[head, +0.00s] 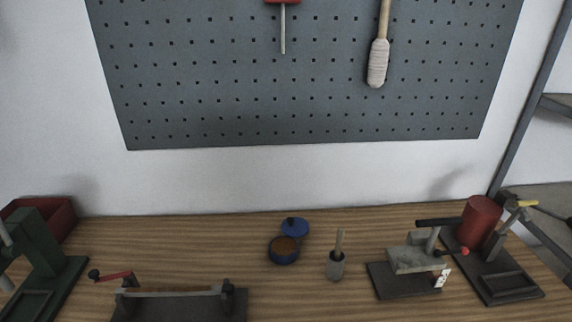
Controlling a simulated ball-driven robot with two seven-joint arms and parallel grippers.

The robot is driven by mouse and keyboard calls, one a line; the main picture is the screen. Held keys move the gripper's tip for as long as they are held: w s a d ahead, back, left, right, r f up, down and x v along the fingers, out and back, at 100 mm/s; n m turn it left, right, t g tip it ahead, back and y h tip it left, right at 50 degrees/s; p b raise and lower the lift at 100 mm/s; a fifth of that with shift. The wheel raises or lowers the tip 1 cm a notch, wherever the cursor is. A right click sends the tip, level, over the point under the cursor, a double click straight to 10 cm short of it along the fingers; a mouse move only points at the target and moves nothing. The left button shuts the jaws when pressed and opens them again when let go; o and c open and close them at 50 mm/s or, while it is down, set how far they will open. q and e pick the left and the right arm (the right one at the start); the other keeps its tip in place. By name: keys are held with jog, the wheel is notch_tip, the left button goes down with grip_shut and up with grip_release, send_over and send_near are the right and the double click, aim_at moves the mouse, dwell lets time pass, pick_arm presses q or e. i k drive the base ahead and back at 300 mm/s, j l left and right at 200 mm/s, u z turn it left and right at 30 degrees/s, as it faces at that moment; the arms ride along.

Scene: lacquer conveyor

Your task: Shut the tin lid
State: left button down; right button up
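A small round blue tin (284,258) stands open near the middle of the wooden bench, with brown contents showing inside. Its blue lid (299,228), with a dark knob, is just behind the tin and slightly to its right. The lid is off the opening; I cannot tell whether it is hinged to the tin or lies on the bench. Neither of my grippers is in view.
A grey pot with a wooden-handled tool (336,267) stands right of the tin. A grey clamp device (415,258) and a red cylinder machine (479,222) are farther right. A red-cranked bar fixture (175,294) is front left; a green press (38,245) and red bin (62,220) are far left.

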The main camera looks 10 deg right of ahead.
aim_at(292, 226)
jog(key=k+l+z, duration=0.1)
jog(key=z, duration=0.3)
jog(key=l+z, duration=0.15)
jog(key=z, duration=0.2)
jog(key=l+z, duration=0.2)
jog(key=z, duration=0.2)
jog(key=k, duration=0.05)
